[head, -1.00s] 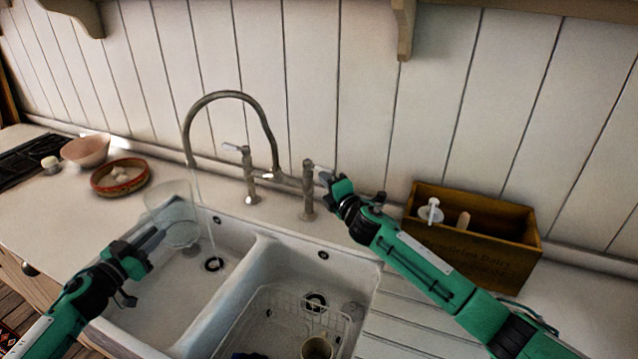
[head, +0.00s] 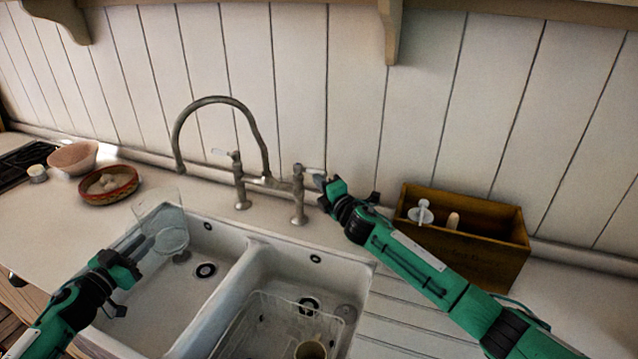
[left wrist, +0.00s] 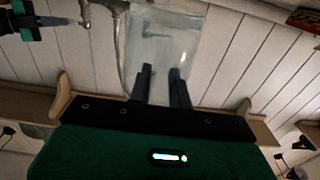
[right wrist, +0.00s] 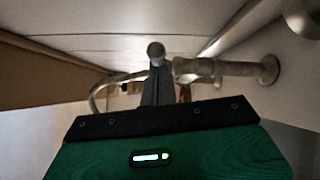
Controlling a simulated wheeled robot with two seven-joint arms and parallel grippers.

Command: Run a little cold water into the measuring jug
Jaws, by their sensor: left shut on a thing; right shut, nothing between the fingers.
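The clear measuring jug (head: 163,222) is above the left sink basin, left of and below the spout tip (head: 180,168). My left gripper (head: 146,243) is shut on it; it also fills the middle of the left wrist view (left wrist: 160,50). How much water it holds is hard to tell. The curved mixer tap (head: 222,101) shows no stream from its spout. My right gripper (head: 326,190) is shut and empty, close beside the right tap lever (head: 313,171). In the right wrist view the tap pillar (right wrist: 220,68) is just beyond the fingers; contact is unclear. The left lever (head: 222,153) points left.
The right basin holds a wire rack (head: 265,310) and a mug (head: 310,350). A wooden box (head: 480,255) stands right of the tap. A red-rimmed dish (head: 125,190) and a pink bowl (head: 73,156) stand on the left counter.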

